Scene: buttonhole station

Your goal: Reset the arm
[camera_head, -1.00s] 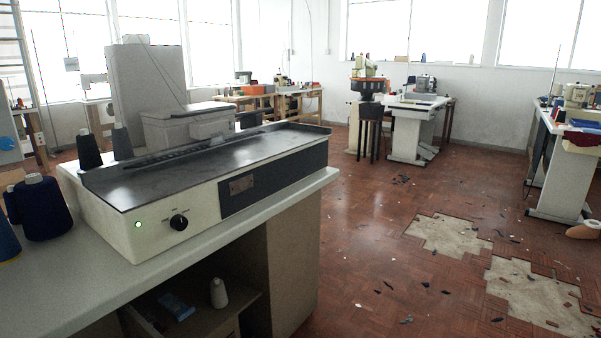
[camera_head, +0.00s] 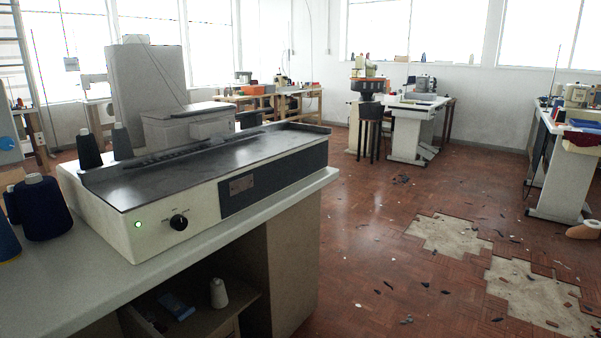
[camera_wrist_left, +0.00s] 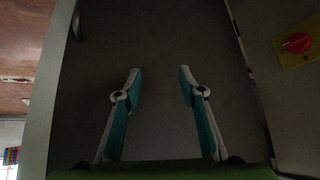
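My left gripper (camera_wrist_left: 160,78) shows in the left wrist view. Its two teal and white fingers stand apart with nothing between them. Behind them is a dark, flat grey panel (camera_wrist_left: 160,35); I cannot tell how far away it is. Neither gripper and neither arm shows in the head view. My right gripper is in no view.
A buttonhole machine (camera_head: 200,180) with a knob (camera_head: 179,222) and a green light stands on a white table (camera_head: 90,290). Dark thread cones (camera_head: 42,207) stand at left. A red switch on a yellow plate (camera_wrist_left: 298,44) is at right in the wrist view. Scraps litter the open floor (camera_head: 370,240).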

